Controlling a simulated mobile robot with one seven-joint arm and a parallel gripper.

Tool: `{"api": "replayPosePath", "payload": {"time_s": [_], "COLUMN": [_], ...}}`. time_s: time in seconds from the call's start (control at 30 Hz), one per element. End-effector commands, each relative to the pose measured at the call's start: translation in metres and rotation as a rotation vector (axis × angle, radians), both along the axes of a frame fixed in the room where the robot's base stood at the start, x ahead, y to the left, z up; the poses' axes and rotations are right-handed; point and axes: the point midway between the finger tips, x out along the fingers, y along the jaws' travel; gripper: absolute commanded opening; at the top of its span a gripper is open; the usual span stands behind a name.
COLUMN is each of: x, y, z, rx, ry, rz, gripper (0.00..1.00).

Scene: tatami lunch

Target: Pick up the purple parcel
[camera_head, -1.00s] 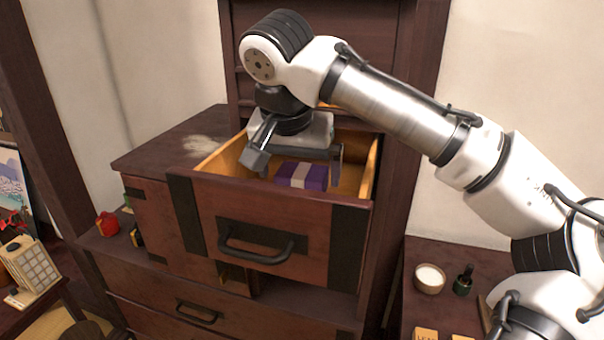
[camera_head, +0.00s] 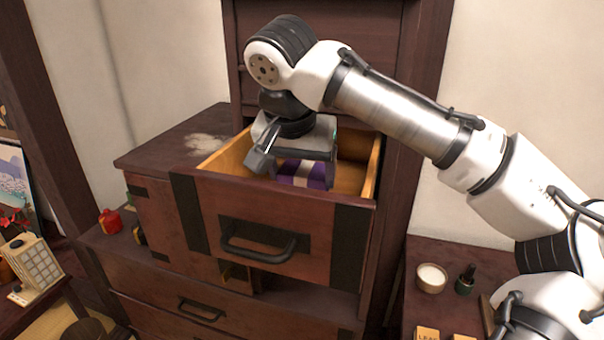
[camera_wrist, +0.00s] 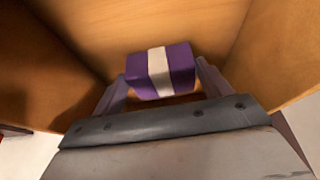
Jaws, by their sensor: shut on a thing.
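The purple parcel (camera_head: 288,174) with a pale band lies inside the open wooden drawer (camera_head: 282,213). In the wrist view the parcel (camera_wrist: 180,68) sits between my two fingers, with the pale band running across its middle. My gripper (camera_head: 298,172) reaches down into the drawer from above and is shut on the parcel, one finger at each side. The wrist view shows my gripper (camera_wrist: 162,88) from behind. The drawer's front wall hides the parcel's lower part in the head view.
The drawer's wooden walls (camera_head: 372,170) stand close around my gripper. A dark cabinet top (camera_head: 160,150) lies to the left. A small bowl (camera_head: 431,278) and a dark bottle (camera_head: 465,280) stand on the lower right surface. A red object (camera_head: 109,221) is at left.

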Motion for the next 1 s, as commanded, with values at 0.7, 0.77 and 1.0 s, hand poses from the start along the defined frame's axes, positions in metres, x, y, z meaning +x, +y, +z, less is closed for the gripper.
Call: {"api": "replayPosePath", "payload": {"time_s": [0.7,0.77,1.0], "x": [-0.078,-0.078,-0.077], "y": [0.021,0.021,0.021], "z": [0.034,0.048,0.116], "rx": [-0.001,-0.001,0.0], "ry": [-0.004,-0.005,-0.002], "rz": [-0.005,-0.005,-0.001], "gripper": [0.52,0.52,0.52]}}
